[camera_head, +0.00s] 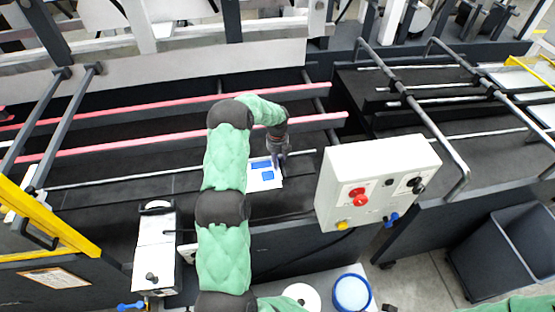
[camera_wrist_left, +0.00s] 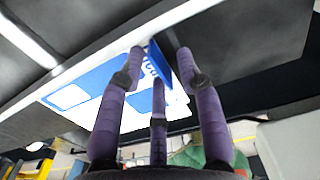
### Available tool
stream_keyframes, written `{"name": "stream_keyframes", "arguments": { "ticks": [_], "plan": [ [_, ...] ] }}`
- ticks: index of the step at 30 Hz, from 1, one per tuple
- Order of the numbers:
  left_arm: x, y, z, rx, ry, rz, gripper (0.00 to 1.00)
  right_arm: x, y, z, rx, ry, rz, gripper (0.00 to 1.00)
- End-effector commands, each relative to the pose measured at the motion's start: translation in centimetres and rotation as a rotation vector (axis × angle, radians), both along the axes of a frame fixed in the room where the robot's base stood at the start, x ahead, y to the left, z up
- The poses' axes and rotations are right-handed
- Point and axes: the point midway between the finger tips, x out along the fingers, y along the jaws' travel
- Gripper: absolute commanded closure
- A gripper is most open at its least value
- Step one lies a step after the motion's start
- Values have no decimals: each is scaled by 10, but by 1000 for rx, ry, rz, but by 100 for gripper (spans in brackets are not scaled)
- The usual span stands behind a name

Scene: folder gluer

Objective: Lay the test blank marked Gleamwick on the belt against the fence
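The test blank (camera_head: 264,180) is a small white sheet with blue panels, on or just above the dark belt (camera_head: 130,190) in the head view. A thin pale rail (camera_head: 120,176), perhaps the fence, runs along the belt; I cannot tell whether the blank touches it. My left gripper (camera_head: 279,158) points down at the blank's upper right part. In the left wrist view its purple fingers (camera_wrist_left: 160,66) reach the blank (camera_wrist_left: 95,90); partly hidden lettering shows on blue. Whether they grip it is unclear. My right gripper is not in view.
A white control box (camera_head: 375,175) with red and yellow buttons stands right of the gripper. Red rails (camera_head: 100,145) cross behind the blank. A smaller white box (camera_head: 155,250) stands front left. A blue-rimmed round container (camera_head: 352,292) is in front, and a dark bin (camera_head: 505,255) at right.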

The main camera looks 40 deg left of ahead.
Motion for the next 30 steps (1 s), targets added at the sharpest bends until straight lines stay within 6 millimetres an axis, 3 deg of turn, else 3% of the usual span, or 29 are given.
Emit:
{"name": "stream_keyframes", "arguments": {
  "ticks": [8,21,30],
  "plan": [
    [1,0,10,1,-1,0,64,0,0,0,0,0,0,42],
    [1,0,90,1,-2,-1,64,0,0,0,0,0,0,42],
    [0,0,118,0,0,0,64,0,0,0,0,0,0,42]
  ]
}}
